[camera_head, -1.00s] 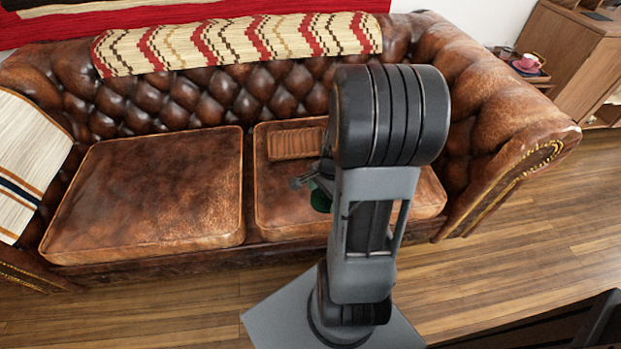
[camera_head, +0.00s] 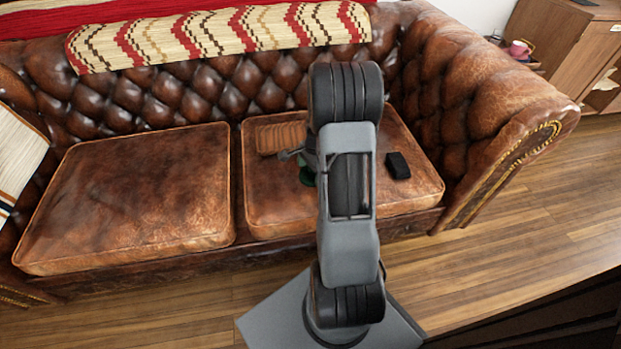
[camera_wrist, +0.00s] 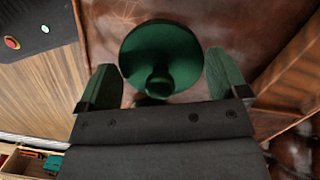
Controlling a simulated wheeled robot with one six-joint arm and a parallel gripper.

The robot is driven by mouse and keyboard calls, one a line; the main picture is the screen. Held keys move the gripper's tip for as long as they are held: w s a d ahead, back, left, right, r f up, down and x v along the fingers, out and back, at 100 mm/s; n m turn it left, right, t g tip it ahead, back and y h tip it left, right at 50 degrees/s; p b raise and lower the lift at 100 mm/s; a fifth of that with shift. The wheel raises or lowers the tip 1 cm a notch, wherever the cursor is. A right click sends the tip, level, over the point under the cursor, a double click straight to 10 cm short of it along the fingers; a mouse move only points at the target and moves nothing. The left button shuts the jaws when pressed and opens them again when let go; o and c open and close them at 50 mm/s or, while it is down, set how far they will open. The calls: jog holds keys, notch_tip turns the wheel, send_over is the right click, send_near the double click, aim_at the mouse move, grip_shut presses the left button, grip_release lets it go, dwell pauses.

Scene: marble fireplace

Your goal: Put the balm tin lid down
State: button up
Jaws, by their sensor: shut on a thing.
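The balm tin lid (camera_wrist: 160,55) is a dark green disc with a round knob, in the wrist view. My gripper (camera_wrist: 163,80) has its two green-padded fingers on either side of the lid and is shut on it. Brown leather of the sofa shows behind the lid; I cannot tell whether they touch. In the head view my gripper is mostly hidden behind my arm, and a bit of green (camera_head: 306,176) shows over the right seat cushion (camera_head: 275,205).
A brown ribbed block (camera_head: 280,138) lies at the back of the right cushion, and a small black block (camera_head: 398,166) lies right of my arm. The left cushion (camera_head: 130,190) is bare. The sofa's right armrest (camera_head: 500,110) rises beyond.

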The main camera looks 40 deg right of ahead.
aim_at(311, 176)
jog(key=shift+w+d+f+b, duration=0.1)
jog(key=shift+w+f+b, duration=0.1)
jog(key=shift+f+b, duration=0.6)
jog(key=shift+w+d+f+b, duration=0.1)
jog(key=shift+w+f+b, duration=0.15)
jog(key=shift+f, duration=0.95)
jog(key=shift+f, duration=0.1)
jog(key=o, duration=0.6)
jog(key=shift+c, duration=0.2)
